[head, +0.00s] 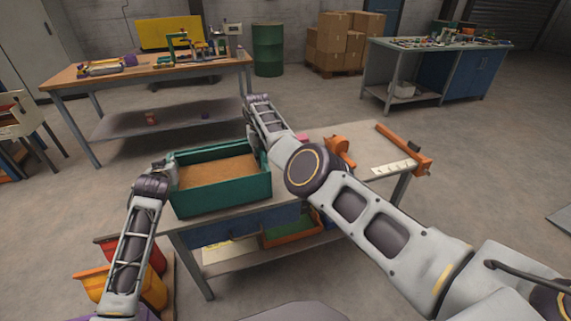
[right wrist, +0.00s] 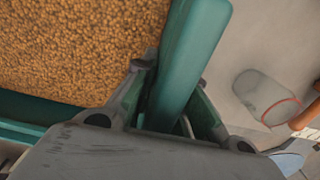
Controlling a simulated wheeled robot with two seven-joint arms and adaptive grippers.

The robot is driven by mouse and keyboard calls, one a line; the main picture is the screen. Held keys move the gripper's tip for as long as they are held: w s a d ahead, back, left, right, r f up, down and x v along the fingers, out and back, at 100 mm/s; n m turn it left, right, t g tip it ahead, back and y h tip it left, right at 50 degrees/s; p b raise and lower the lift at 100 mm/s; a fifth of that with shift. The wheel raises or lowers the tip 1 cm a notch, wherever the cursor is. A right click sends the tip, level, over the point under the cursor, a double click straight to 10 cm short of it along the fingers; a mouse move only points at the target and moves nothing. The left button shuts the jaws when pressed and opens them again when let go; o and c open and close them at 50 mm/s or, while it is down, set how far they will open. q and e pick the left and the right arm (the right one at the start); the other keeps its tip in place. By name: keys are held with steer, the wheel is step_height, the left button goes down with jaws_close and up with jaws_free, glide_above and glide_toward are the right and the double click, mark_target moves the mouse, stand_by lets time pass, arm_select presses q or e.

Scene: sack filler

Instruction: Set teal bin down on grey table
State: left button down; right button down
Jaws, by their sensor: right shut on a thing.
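The teal bin (head: 226,196) is over the front left part of the grey table (head: 345,137) in the head view and looks about level. It holds brown grain, which fills the left of the right wrist view. My right gripper (right wrist: 172,80) is shut on the bin's wall (right wrist: 190,60), one finger on each side. In the head view the right gripper (head: 254,140) is at the bin's right side, partly hidden. My left gripper (head: 169,172) is at the bin's left wall; its fingers are too small to read. I cannot tell whether the bin's underside touches the table.
Orange tools (head: 341,150) and an orange-ended bar (head: 404,148) lie on the table's right part. Red (head: 150,252) and yellow bins (head: 92,284) stand at the lower left. A wooden workbench (head: 150,72) is behind, with open floor between.

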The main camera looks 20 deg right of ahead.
arm_select(q)
steer(key=shift+f+b, duration=0.65)
arm_select(e)
steer(key=shift+f, duration=0.65)
arm_select(q)
steer(key=c, duration=1.4)
jaws_free()
steer(key=shift+c, duration=0.2)
arm_select(e)
steer(key=c, duration=1.4)
jaws_free()
steer(key=shift+c, duration=0.2)
arm_select(q)
steer(key=shift+s, duration=0.15)
steer(key=shift+v, duration=5.85)
arm_select(e)
steer(key=shift+r, duration=0.1)
steer(key=shift+r, duration=5.9)
